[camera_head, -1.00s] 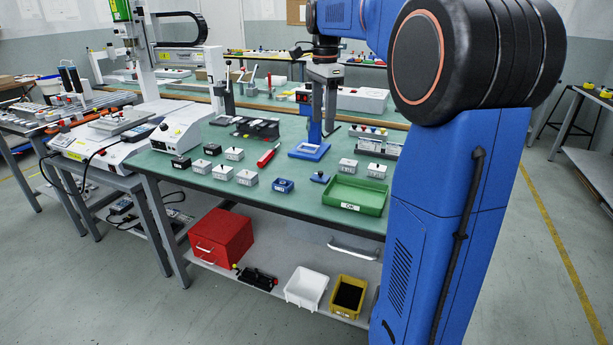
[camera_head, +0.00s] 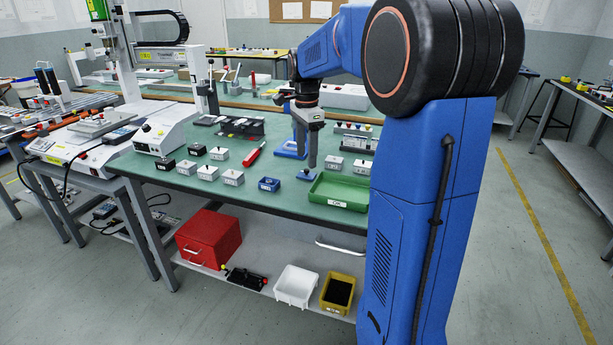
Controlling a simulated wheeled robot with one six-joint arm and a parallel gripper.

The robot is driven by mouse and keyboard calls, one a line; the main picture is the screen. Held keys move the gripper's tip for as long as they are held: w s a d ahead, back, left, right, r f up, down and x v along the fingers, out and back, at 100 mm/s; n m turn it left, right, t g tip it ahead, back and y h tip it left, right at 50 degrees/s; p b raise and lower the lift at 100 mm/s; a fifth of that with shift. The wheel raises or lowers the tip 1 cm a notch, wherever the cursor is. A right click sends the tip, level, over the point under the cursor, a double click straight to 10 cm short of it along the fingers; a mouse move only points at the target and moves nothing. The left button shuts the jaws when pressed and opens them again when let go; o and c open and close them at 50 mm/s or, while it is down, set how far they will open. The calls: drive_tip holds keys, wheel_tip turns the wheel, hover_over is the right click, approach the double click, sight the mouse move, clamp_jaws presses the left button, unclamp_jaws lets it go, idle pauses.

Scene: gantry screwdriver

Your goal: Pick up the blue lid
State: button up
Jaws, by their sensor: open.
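The small blue lid (camera_head: 307,175) lies flat on the green table top, just left of the green tray. My gripper (camera_head: 308,160) points down close above the lid, its fingers partly hiding the lid's top. The gripper is open and holds nothing. I cannot tell at this size whether the fingertips touch the lid. A small blue box (camera_head: 268,184) stands to the left of the lid.
The green tray (camera_head: 338,204) is right of the lid near the table's front edge. Several small white and grey boxes (camera_head: 233,178) stand to the left. A blue press base (camera_head: 290,149) is behind, with white boxes (camera_head: 334,162) to the right.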

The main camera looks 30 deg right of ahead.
sight(307, 173)
drive_tip(key=shift+s+f, duration=0.15)
drive_tip(key=shift+f, duration=2.5)
drive_tip(key=c, duration=0.6)
